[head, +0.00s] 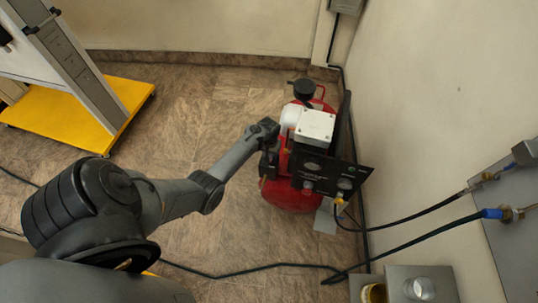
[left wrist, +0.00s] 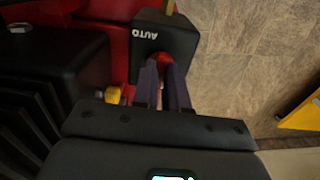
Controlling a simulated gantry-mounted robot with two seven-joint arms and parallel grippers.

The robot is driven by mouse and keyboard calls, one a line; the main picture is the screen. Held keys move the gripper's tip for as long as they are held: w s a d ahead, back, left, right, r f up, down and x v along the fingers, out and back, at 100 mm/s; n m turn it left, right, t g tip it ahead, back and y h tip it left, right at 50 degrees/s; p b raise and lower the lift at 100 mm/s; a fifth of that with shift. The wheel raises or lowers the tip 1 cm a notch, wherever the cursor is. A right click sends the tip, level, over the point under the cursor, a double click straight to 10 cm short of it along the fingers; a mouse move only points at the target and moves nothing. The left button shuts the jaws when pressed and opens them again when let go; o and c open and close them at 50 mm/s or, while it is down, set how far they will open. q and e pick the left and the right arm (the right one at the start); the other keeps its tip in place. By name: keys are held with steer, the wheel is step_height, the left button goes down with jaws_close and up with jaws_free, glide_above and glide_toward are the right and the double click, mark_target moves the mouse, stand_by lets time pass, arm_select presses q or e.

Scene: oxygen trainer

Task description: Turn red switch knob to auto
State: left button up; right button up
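The red switch knob (left wrist: 163,58) shows in the left wrist view on the face of a black switch box (left wrist: 165,32) marked AUTO in white, upside down in this view. My left gripper (left wrist: 164,68) has its two dark fingers on either side of the knob, with the knob filling the gap at their tips. The fingers hide most of the knob, so its exact angle cannot be told. In the head view my left gripper (head: 267,160) is at the left side of the red compressor (head: 290,194); the knob is hidden there. My right gripper is not in view.
The compressor carries a black gauge panel (head: 330,172) and a white-topped box (head: 316,125). Black hoses (head: 415,212) run from it to the wall fittings at the right. A yellow-based stand (head: 70,120) is at the upper left. Open tiled floor lies between.

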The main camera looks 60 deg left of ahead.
arm_select(q)
jaws_close()
steer(key=m+p, duration=0.2)
steer(key=m, duration=0.1)
steer(key=shift+r, duration=0.15)
steer(key=shift+m+p, duration=0.6)
steer(key=shift+m, duration=0.4)
steer(key=m, duration=0.2)
steer(key=shift+m+p, duration=0.3)
steer(key=shift+p, duration=0.05)
steer(key=m, duration=0.4)
steer(key=shift+m, duration=0.3)
steer(key=m, duration=0.5)
steer(key=shift+f+m+b, duration=0.2)
steer(key=shift+m+b, duration=0.1)
steer(key=shift+b, duration=0.05)
